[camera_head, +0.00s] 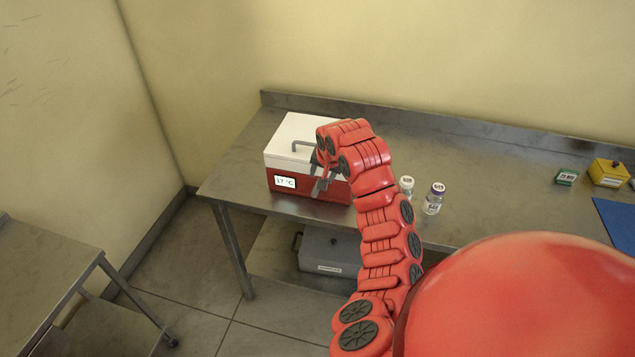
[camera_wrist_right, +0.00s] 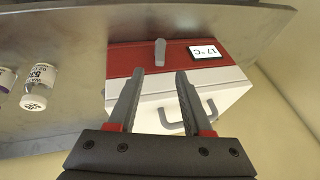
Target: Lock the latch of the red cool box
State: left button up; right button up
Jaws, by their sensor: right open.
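The cool box (camera_head: 308,187) with a red body and white lid (camera_head: 293,130) stands on the steel table at the left. Its front display reads 17 °C. In the right wrist view the box (camera_wrist_right: 125,57) appears inverted, with the grey latch (camera_wrist_right: 160,52) upright on its red front. The lid looks closed, with a grey handle (camera_wrist_right: 186,119) on it. My right gripper (camera_wrist_right: 159,73) is open and empty, its fingertips just short of the latch, one on each side of its line. In the head view my right gripper (camera_head: 321,186) is at the box front and partly hides it.
Two labelled vials (camera_head: 433,199) (camera_head: 406,186) stand right of the box; vials also show in the right wrist view (camera_wrist_right: 41,85). A green box (camera_head: 567,177), a yellow box (camera_head: 608,173) and a blue mat (camera_head: 619,222) lie farther right. A grey case (camera_head: 331,252) sits on the lower shelf.

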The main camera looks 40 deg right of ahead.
jog(key=p+x, duration=0.2)
jog(key=x, duration=0.6)
jog(key=shift+d, duration=0.1)
jog(key=shift+w+f, duration=0.3)
jog(key=shift+f, duration=0.4)
grip_shut()
